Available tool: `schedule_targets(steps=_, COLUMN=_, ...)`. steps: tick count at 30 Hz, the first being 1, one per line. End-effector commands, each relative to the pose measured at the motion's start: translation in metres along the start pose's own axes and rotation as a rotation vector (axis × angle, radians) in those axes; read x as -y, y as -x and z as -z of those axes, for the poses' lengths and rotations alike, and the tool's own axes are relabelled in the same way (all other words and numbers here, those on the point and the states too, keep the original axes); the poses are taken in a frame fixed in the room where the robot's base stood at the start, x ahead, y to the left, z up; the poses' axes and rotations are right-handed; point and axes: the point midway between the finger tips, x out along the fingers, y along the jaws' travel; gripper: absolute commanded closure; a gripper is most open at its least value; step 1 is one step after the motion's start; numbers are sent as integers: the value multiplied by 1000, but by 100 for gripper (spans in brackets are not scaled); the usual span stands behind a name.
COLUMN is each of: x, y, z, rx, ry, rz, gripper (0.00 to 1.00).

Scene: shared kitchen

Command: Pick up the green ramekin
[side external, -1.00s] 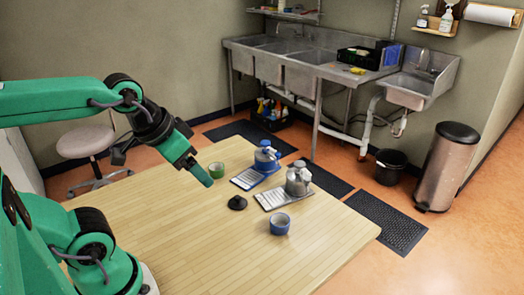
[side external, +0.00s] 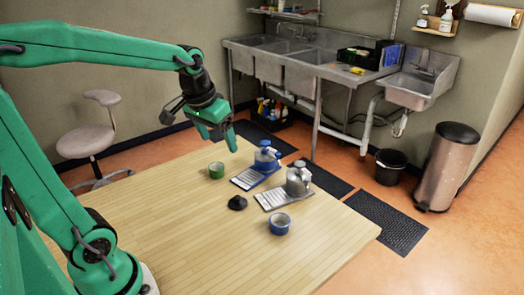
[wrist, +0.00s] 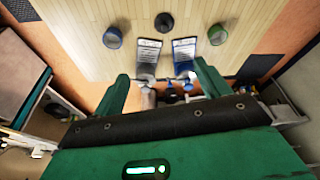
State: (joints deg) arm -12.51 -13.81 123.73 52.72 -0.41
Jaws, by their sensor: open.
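The green ramekin (side external: 216,171) stands upright on the wooden table (side external: 160,220), near its far left edge in the side view. In the wrist view, the green ramekin (wrist: 217,35) is at upper right, outside the span of the fingers. My gripper (side external: 217,136) is open and empty, raised above the table and apart from the ramekin. It appears above the ramekin in the side view. Both spread fingers (wrist: 163,72) show in the wrist view.
A blue kettle-like pot (side external: 265,156) and a grey one (side external: 298,178) stand on trays to the ramekin's right. The left and front of the table are clear.

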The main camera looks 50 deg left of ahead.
Motion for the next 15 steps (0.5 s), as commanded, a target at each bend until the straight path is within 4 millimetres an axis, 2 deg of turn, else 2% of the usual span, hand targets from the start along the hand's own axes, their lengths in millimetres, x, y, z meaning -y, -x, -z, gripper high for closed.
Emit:
schedule_targets(steps=6, x=28, y=-30, z=32, rx=66, ry=75, rz=21, gripper=25)
schedule_targets(steps=15, x=74, y=-80, z=65, rx=149, ry=175, rz=41, gripper=25)
